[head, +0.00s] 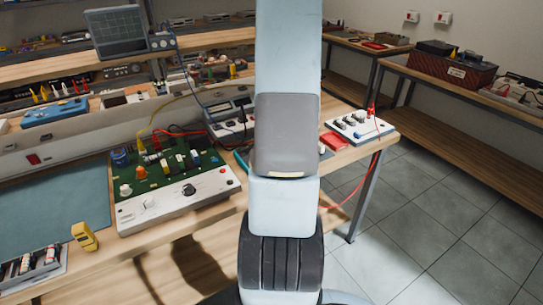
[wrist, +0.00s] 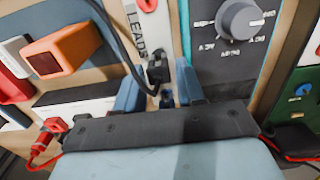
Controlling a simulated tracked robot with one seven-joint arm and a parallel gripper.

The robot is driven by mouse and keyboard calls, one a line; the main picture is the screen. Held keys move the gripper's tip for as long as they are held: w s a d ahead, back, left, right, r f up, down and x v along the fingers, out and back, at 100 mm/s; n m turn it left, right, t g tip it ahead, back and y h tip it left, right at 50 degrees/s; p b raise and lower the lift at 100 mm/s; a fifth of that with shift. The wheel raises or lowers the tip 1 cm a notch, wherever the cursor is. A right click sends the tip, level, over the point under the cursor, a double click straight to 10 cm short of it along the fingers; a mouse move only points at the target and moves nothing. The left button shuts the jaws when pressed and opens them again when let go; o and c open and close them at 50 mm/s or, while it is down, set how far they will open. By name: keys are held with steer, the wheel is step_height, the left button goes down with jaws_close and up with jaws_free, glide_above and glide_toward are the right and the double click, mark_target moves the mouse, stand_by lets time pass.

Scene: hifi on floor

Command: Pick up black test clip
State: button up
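A small dark blue piece (wrist: 167,99) shows between the fingers, near the palm. I see no clear contact between the fingers and the clip. In the head view my arm hides the gripper and the clip.
In the wrist view, a grey meter with a dial (wrist: 238,20) stands close right of the fingers. An orange block (wrist: 62,49) and a red clip (wrist: 55,125) lie left.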

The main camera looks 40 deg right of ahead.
steer(key=shift+f, duration=0.45)
steer(key=shift+c, duration=0.4)
steer(key=c, duration=0.5)
steer(key=shift+r, duration=0.5)
step_height(320, 180, up, 2)
steer(key=shift+r, duration=0.25)
steer(key=s+a+r, duration=0.2)
steer(key=s+r, duration=0.8)
steer(key=s, duration=0.4)
step_height(320, 180, up, 6)
steer(key=shift+r, duration=0.2)
